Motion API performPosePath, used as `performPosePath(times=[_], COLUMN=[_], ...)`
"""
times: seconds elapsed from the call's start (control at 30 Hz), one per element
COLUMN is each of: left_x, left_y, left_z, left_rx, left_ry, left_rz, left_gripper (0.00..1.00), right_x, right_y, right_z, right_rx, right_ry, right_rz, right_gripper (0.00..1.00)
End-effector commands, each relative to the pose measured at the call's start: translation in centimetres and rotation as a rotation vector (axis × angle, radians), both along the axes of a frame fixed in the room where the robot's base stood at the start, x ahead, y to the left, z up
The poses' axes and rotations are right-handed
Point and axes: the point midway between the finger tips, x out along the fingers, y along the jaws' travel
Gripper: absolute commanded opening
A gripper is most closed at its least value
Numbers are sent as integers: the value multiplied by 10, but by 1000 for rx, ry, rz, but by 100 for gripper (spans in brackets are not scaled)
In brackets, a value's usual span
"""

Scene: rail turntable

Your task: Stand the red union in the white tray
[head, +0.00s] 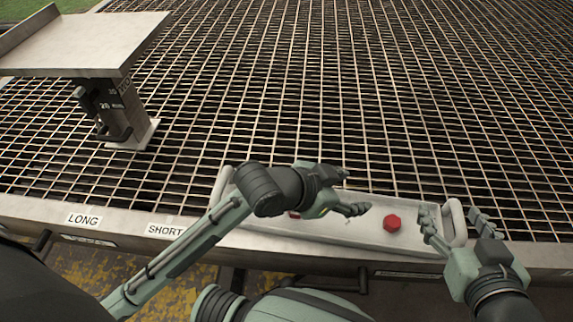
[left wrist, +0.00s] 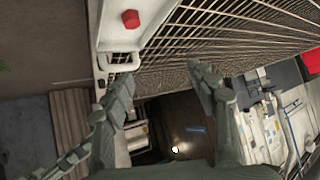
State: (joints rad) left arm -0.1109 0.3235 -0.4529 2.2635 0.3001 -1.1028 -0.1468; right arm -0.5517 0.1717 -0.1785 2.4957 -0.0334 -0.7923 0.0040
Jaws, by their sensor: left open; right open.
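A red faceted piece (head: 392,222), which looks like the union, sits in the right part of the white tray (head: 345,238). My left gripper (head: 355,190) is open, above the middle of the tray, left of the red piece. My right gripper (head: 453,213) is open at the tray's right handle, right of the red piece. In the left wrist view the open left fingers (left wrist: 163,78) are empty, and a red piece (left wrist: 130,19) lies in the tray beyond them.
The tray's handles (head: 458,222) stand up at its ends. A steel grating (head: 300,90) spreads behind it. A metal stand with a flat top (head: 80,45) is at the back left. A labelled rail edge (head: 85,219) runs along the front.

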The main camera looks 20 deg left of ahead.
Motion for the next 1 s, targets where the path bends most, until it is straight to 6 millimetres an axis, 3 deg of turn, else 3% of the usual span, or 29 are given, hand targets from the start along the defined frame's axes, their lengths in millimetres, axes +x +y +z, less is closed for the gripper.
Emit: performPosePath(times=[0.2,0.33,0.47,1.0], left_x=[-19,-27,-29,-29], left_y=[85,114,121,120], left_z=[36,48,51,50], left_rx=[-115,-114,-111,-110], left_ry=[-148,-197,-211,-209], left_rz=[364,453,475,470], left_gripper=[58,58,58,58], right_x=[0,0,0,1], right_y=[0,0,0,-1], right_z=[0,0,0,0], right_rx=[1,1,1,-1], right_ry=[-1,-1,-1,-2], right_rz=[1,1,1,0], right_gripper=[65,65,65,65])
